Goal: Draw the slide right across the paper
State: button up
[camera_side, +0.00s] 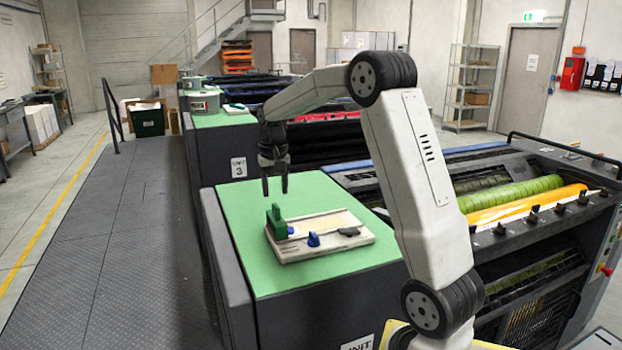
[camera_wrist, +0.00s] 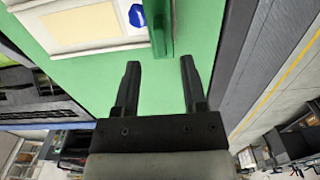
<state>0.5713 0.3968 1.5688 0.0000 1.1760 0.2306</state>
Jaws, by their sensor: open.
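The slide is a green upright block (camera_side: 276,222) at the left end of a pale board (camera_side: 325,252). A sheet of cream paper (camera_side: 335,224) lies on the board, right of the slide. In the wrist view the slide (camera_wrist: 161,28) is a green bar beside the paper (camera_wrist: 80,27). My gripper (camera_side: 275,190) is open and empty, pointing down above the slide with a gap between them. In the wrist view, my fingertips (camera_wrist: 160,63) are apart, with the slide's near end lying just beyond the space between them.
A blue knob (camera_side: 313,240) and a dark piece (camera_side: 349,231) sit on the board. The board rests on a green top (camera_side: 240,205) with bare room around it. Press rollers (camera_side: 510,193) lie to the right, and a walkway (camera_side: 120,240) to the left.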

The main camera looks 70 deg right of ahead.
aim_at(276, 205)
jog(key=shift+f, duration=2.9)
grip_shut()
jog(key=shift+r, duration=0.1)
